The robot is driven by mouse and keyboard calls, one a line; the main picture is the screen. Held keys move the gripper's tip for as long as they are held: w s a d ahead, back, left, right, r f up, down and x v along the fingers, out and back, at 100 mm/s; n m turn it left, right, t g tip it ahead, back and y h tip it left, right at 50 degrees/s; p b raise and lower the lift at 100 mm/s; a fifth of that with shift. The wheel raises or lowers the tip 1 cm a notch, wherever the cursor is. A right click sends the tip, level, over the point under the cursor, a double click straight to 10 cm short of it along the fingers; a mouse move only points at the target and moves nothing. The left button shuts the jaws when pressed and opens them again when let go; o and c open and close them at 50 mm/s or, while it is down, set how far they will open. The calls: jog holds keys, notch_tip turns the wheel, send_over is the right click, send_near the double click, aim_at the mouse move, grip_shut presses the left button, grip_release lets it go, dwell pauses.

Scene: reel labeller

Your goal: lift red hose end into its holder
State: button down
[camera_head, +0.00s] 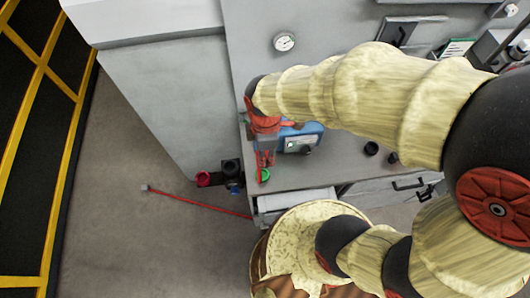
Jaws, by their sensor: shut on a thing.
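A thin red hose (200,203) lies on the floor at the lower left. Its red hose end with a grey tip (145,188) rests on the floor at the left, clear of my gripper. A red round holder (203,179) sticks out at the machine's lower front corner, beside black fittings (231,168). My gripper (265,168) has red fingers and points down over the grey ledge, right of the holder. It is shut on a small green round piece (264,175) at its fingertips. The far end of the red hose is hidden near my base.
A blue device (302,138) stands on the ledge right of my gripper. Black knobs (371,148) are farther right. A pressure gauge (284,42) is on the grey machine. Yellow-framed dark fencing (40,75) borders the left. The floor between is clear apart from the hose.

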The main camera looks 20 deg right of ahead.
jog(key=shift+r+p, duration=1.4)
jog(key=shift+r, duration=0.6)
